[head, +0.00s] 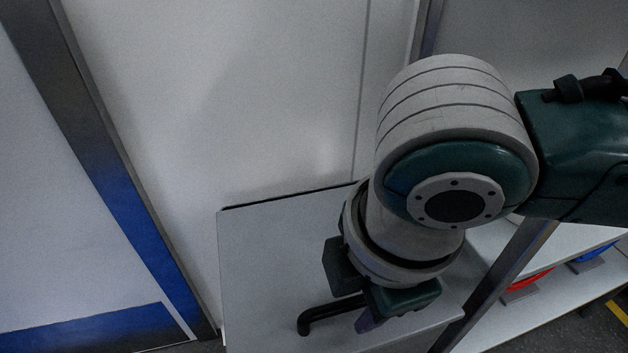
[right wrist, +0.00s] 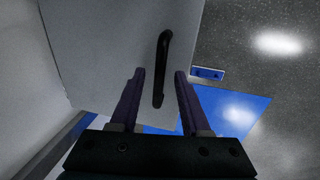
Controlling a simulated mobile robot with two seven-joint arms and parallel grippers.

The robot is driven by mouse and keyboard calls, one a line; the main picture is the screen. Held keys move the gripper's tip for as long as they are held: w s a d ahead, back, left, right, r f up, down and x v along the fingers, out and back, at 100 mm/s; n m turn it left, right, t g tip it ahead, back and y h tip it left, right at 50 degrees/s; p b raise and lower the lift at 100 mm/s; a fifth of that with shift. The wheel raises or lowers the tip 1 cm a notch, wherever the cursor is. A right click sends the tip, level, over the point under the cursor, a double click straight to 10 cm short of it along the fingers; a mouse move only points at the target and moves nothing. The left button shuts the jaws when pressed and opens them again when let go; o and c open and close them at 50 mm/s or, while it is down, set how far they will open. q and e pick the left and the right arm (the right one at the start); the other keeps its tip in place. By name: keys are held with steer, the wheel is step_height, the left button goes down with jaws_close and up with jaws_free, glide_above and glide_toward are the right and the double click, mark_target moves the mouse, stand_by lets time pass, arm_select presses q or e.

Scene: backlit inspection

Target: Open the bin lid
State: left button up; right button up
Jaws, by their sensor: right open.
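The bin is a pale grey box, and its flat lid (head: 275,240) fills the lower middle of the head view. The lid looks level, with a dark line along its back edge. A black bar handle (head: 328,313) stands on the lid near its front; it also shows in the right wrist view (right wrist: 162,68). My right gripper (right wrist: 160,73) is open, with its purple fingers on either side of the handle's line, apart from it as far as I can see. In the head view my right wrist covers the lid's right part and most of the fingers. My left gripper is out of view.
A white wall panel (head: 230,100) rises behind the bin. A grey and blue post (head: 110,170) stands at left. At right is a white shelf (head: 535,315) with red and blue items, beside a metal upright (head: 500,275).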

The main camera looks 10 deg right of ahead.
jaws_close()
stand_by(1.4)
